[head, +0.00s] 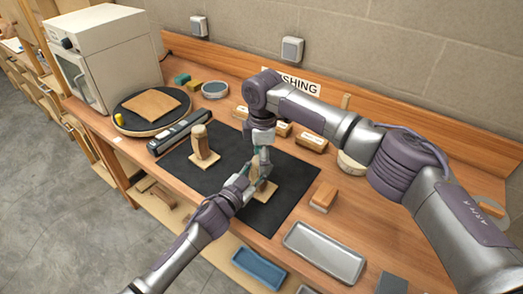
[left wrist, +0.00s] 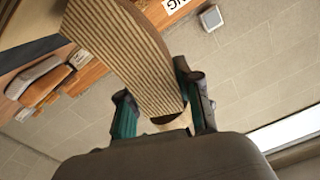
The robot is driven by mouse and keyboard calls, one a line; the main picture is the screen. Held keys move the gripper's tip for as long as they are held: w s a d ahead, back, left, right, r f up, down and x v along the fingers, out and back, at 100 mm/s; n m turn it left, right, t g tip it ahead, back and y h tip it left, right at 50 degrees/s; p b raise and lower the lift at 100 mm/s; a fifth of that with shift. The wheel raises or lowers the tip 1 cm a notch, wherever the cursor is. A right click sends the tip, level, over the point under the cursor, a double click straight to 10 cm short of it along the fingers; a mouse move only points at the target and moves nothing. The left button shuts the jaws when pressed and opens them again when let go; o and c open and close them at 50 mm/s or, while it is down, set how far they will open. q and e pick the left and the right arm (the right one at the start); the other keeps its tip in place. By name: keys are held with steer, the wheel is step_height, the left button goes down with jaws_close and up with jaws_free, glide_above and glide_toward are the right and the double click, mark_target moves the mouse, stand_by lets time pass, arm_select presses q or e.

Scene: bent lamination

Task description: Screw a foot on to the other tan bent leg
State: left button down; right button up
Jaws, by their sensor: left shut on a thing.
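One tan bent leg (head: 200,143) stands upright on a small square board on the left of the black mat (head: 229,156). My left gripper (head: 250,178) is shut on the other bent leg (head: 256,171), low down over a second small board (head: 264,193). In the left wrist view this leg (left wrist: 123,45) shows striped laminated layers between the green-padded fingers (left wrist: 160,112). My right gripper (head: 262,164) points down from above onto the held leg, close to its top. Its fingers are small and overlapped, so I cannot tell whether they hold a foot.
A turntable (head: 133,130) with a tan sheet and a white oven (head: 100,55) stand at the left. A long dark tool (head: 180,132) lies along the mat's left edge. Several wood-backed blocks lie behind. A brush (head: 323,197) and a grey tray (head: 324,252) are at the front right.

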arm_select(q)
steer(key=shift+f, duration=0.3)
steer(key=shift+a, duration=0.1)
arm_select(e)
steer(key=c, duration=1.2)
steer(key=m, duration=0.6)
steer(key=shift+s+a+f+m, duration=0.1)
steer(key=shift+m, duration=0.3)
steer(key=m, duration=0.4)
steer(key=shift+m, duration=0.3)
steer(key=o, duration=1.4)
steer(key=r, duration=1.2)
steer(key=shift+s+d+r, duration=0.1)
steer(key=shift+d+r, duration=0.05)
steer(key=shift+d, duration=0.05)
